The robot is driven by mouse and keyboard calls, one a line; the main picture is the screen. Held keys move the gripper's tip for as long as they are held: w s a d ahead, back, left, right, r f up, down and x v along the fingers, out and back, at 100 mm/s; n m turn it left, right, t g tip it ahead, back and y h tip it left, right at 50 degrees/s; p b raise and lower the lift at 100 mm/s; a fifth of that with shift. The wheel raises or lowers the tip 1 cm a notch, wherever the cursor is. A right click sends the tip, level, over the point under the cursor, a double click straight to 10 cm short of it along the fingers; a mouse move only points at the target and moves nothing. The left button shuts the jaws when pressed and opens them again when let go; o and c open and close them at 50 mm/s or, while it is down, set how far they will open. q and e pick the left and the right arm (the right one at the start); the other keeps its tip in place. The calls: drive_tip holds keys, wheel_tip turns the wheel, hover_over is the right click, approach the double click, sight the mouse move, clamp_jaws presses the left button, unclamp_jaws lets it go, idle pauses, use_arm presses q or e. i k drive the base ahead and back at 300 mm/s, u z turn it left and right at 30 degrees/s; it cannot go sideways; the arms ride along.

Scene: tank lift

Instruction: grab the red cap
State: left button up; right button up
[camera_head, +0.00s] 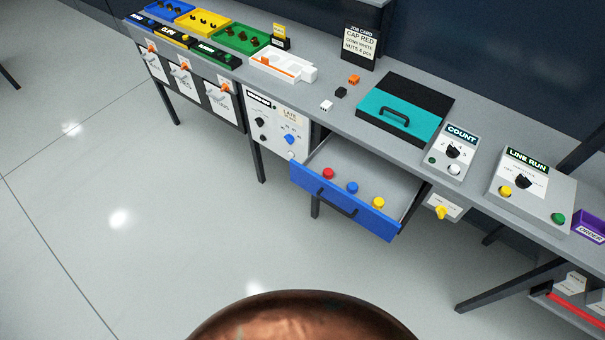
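The red cap (328,173) is a small round piece in the left part of an open blue-fronted drawer (335,198) under the bench. A blue cap (352,187) and a yellow cap (378,202) stand in a row to its right, apart from it. A job card (360,45) at the back of the bench reads "CAP RED". Neither of my grippers shows in the head view.
A teal box (398,118) with a black handle stands on the bench above the drawer. A COUNT box (451,152) and a LINE RUN box (530,188) stand to the right. A white tray (282,68) and coloured bins (240,38) are at left. The floor (130,240) in front is clear.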

sight(328, 173)
drive_tip(key=u, duration=0.6)
drive_tip(key=i, duration=0.85)
drive_tip(key=z, duration=1.15)
